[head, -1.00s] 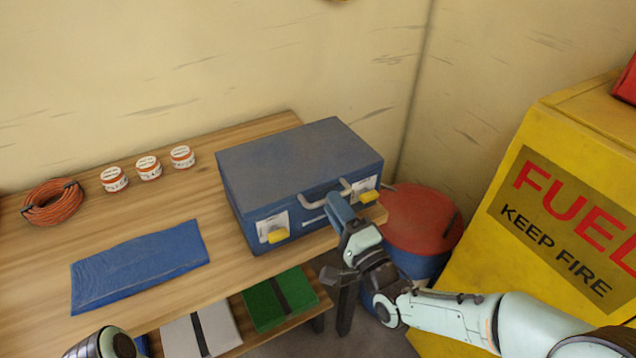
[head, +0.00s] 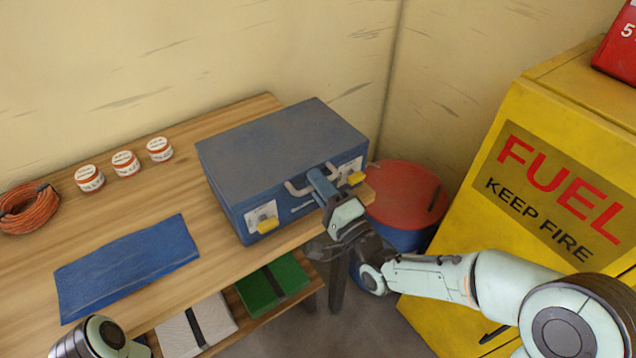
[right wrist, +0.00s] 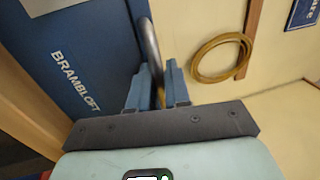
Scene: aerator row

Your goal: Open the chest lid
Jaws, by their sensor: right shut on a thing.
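The blue chest (head: 285,140) stands at the right end of the wooden bench, its lid (head: 280,135) down and closed. Its front has two yellow latches, the left one (head: 268,225) and the right one (head: 356,178), on pale plates. A grey handle (head: 298,188) lies between them. My right gripper (head: 318,178) is at the front and shut on the handle, covering its middle. In the right wrist view, the handle (right wrist: 153,50) runs between the blue fingers of the gripper (right wrist: 157,85), beside the chest's lettered front (right wrist: 80,60). My left gripper is out of view.
A blue folded cloth (head: 125,265), three small jars (head: 125,163) and an orange coil (head: 28,208) lie on the bench (head: 220,225). A red-topped drum (head: 405,190) and a yellow fuel cabinet (head: 440,290) stand to the right, close to my right arm.

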